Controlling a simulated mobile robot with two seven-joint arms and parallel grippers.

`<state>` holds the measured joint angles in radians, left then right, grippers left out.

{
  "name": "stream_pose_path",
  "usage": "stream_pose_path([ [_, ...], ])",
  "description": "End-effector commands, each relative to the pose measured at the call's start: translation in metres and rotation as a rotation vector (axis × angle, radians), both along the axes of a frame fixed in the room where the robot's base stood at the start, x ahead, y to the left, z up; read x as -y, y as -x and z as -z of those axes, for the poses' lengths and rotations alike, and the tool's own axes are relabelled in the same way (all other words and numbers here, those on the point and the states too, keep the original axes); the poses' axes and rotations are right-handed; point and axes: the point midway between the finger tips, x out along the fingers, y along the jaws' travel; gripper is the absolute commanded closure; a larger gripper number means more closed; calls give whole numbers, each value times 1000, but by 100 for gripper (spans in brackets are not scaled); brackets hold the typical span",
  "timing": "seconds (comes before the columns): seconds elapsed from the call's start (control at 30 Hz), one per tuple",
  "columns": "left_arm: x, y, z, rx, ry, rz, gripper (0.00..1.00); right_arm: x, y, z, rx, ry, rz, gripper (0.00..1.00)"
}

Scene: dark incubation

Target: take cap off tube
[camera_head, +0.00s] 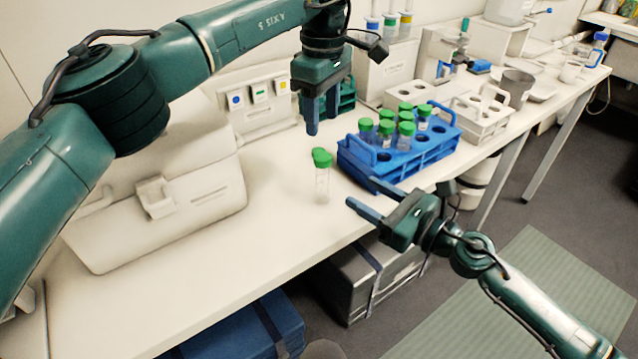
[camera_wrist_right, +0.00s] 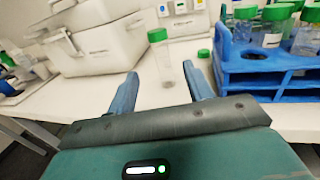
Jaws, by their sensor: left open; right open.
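A clear tube (camera_head: 322,185) with a green cap (camera_head: 323,159) stands upright on the white table, left of the blue rack. The tube also shows in the right wrist view (camera_wrist_right: 164,66). A second green cap (camera_head: 317,152) shows just behind it; in the right wrist view this cap (camera_wrist_right: 203,53) lies loose on the table, right of the tube. My left gripper (camera_head: 322,118) is open, pointing down above and slightly behind the tube. My right gripper (camera_head: 361,193) is open and empty, right of the tube, its fingers pointing toward it. In the wrist view the tube appears between the fingertips, apart from them.
The blue rack (camera_head: 398,165) holds several green-capped tubes close behind my right gripper. A white rack (camera_head: 481,128) stands farther right. A white case (camera_head: 155,225) and a control box (camera_head: 258,97) stand at the left and back. The table front left of the tube is clear.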

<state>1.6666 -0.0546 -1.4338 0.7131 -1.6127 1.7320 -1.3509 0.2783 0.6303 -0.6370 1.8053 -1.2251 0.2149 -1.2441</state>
Motion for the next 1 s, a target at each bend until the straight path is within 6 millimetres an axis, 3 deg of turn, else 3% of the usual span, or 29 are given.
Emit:
stream_pose_path([
  [0.5,1,0,1,-2,5,-1,52,-73,-63,-2,0,-4,1,49],
  [0.73,1,0,1,-1,5,-1,52,-87,-76,-1,-1,-5,1,49],
  [1.0,1,0,1,-1,6,-1,52,-89,-78,-1,-1,-3,1,49],
])
